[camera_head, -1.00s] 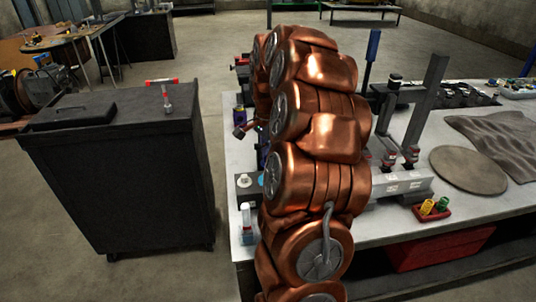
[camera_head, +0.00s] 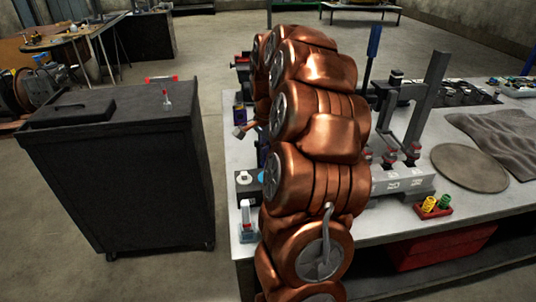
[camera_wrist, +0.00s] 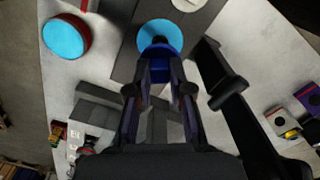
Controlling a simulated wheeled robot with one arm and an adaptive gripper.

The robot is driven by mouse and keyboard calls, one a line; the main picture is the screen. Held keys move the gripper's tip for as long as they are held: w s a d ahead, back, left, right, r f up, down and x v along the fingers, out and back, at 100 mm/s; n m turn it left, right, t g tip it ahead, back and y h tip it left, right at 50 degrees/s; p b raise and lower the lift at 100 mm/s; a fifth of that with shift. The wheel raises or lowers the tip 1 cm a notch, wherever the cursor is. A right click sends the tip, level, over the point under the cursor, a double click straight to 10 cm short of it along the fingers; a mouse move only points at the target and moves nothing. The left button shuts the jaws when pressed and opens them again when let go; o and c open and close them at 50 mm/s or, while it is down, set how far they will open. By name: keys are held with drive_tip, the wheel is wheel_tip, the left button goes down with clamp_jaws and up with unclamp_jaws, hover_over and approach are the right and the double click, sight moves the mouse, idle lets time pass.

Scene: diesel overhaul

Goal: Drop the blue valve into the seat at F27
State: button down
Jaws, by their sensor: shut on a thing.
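In the wrist view a dark blue piece, which I take for the blue valve (camera_wrist: 159,73), sits between the fingertips of my gripper (camera_wrist: 160,88). The gripper is shut on it. Beyond the valve, partly covered by it, is a light blue disc (camera_wrist: 160,33) on a dark block (camera_wrist: 122,62). I cannot tell whether the valve touches the disc or block. The black box with a light blue disc (camera_head: 261,177) also shows in the head view. My copper-coloured arm hides the gripper and valve there. No F27 mark is readable, so I cannot tell which seat it is.
A red-rimmed light blue round thing (camera_wrist: 67,38) lies left in the wrist view. A dark bar (camera_wrist: 228,88) stands close right of my gripper. On the bench are a labelled grey block (camera_head: 402,183), a red tray (camera_head: 433,208) and a round plate (camera_head: 470,167). A black cabinet (camera_head: 125,190) stands left.

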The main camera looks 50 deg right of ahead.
drive_tip(key=shift+f+b, duration=2.6)
drive_tip(key=shift+b, duration=0.2)
idle(1.4)
drive_tip(key=c, duration=1)
unclamp_jaws()
drive_tip(key=shift+o, duration=0.3)
drive_tip(key=o, duration=0.4)
drive_tip(key=shift+c, duration=0.2)
drive_tip(key=shift+r, duration=0.1)
drive_tip(key=shift+r+p, duration=0.55)
drive_tip(key=shift+r, duration=3.35)
